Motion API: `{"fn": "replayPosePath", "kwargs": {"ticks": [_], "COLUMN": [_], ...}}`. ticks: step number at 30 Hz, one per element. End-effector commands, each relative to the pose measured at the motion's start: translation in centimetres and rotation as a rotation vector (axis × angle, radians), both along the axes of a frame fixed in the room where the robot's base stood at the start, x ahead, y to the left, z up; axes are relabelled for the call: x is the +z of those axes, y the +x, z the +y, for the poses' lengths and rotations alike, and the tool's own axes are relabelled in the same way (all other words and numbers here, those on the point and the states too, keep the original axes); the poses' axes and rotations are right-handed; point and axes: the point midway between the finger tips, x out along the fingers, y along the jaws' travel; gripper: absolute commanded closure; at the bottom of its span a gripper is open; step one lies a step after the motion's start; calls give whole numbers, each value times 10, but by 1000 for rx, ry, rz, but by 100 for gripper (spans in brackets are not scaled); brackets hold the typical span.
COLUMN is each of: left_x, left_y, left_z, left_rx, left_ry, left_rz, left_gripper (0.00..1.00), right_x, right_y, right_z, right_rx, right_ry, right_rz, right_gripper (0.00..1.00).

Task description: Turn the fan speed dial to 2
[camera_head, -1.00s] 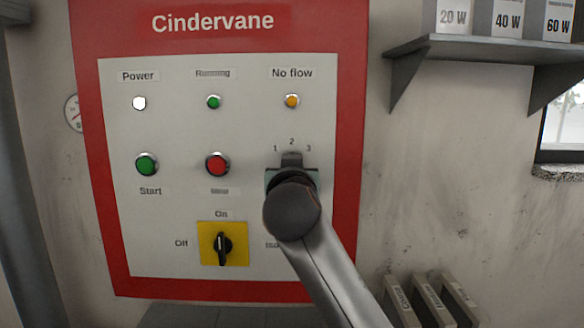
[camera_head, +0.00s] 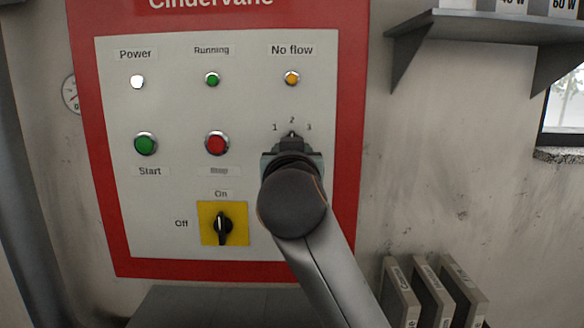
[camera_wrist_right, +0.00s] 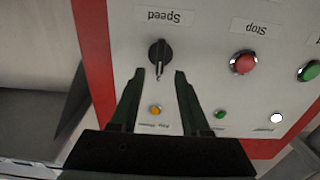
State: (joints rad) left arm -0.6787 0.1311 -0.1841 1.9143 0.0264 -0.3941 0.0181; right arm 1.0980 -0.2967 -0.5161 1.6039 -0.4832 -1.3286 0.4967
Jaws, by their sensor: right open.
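The fan speed dial is a black knob (camera_head: 291,141) at the right of the panel, under the numbers 1, 2 and 3. It also shows in the right wrist view (camera_wrist_right: 160,52), upside down, next to the "Speed" label. Its pointer appears to be towards 2. My right gripper (camera_wrist_right: 159,74) is open, with one finger on each side just short of the knob; the fingers look empty and apart from it. In the head view my right wrist hides the dial's lower part and most of the gripper. My left gripper is out of view.
The red-framed panel (camera_head: 97,160) also carries a green start button (camera_head: 145,143), a red stop button (camera_head: 216,143), and a yellow on/off switch (camera_head: 222,224) left of my arm. A shelf (camera_head: 440,25) juts out at upper right. Grey binders (camera_head: 430,290) stand at lower right.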

Motion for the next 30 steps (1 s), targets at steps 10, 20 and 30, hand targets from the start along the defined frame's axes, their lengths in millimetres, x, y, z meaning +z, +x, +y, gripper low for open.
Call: {"fn": "replayPosePath", "kwargs": {"ticks": [10,20,30], "left_x": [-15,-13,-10], "left_y": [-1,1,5], "left_z": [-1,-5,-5], "left_rx": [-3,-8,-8], "left_ry": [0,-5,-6], "left_rz": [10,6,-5], "left_gripper": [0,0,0], "right_x": [-1,0,0], "right_y": [-63,-75,-75], "right_z": [1,0,0], "right_rx": [2,-1,0], "right_ry": [1,-1,-1], "right_rz": [-1,1,1], "right_gripper": [54,54,54]}}
